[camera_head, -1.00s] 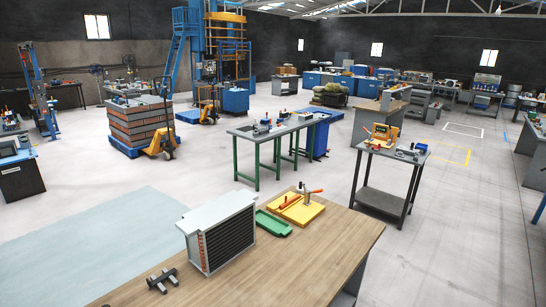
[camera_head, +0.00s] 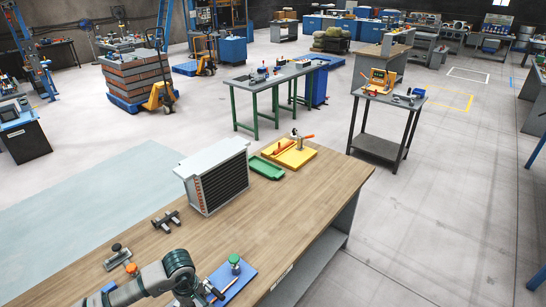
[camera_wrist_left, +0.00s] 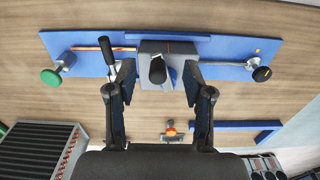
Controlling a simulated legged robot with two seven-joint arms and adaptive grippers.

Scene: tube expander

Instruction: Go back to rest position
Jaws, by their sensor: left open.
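My left arm comes in at the bottom left of the head view, and its gripper is mostly cut off by the lower edge. In the left wrist view my left gripper (camera_wrist_left: 157,92) is open, one finger on each side of a grey block with a black knob (camera_wrist_left: 157,70). The block sits on a blue fixture plate (camera_wrist_left: 226,48) with a green knob (camera_wrist_left: 51,78) at its left end and a black knob at its right. I cannot tell whether the fingers touch the block. The blue plate (camera_head: 242,285) partly shows in the head view. My right gripper is not in view.
On the wooden table (camera_head: 300,200) stand a finned heat exchanger (camera_head: 222,178), a green tray (camera_head: 266,168), a yellow base with a clamp (camera_head: 290,153) and a dark metal part (camera_head: 166,220). An orange-knobbed clamp (camera_head: 131,268) is beside my arm. The table's right part is bare.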

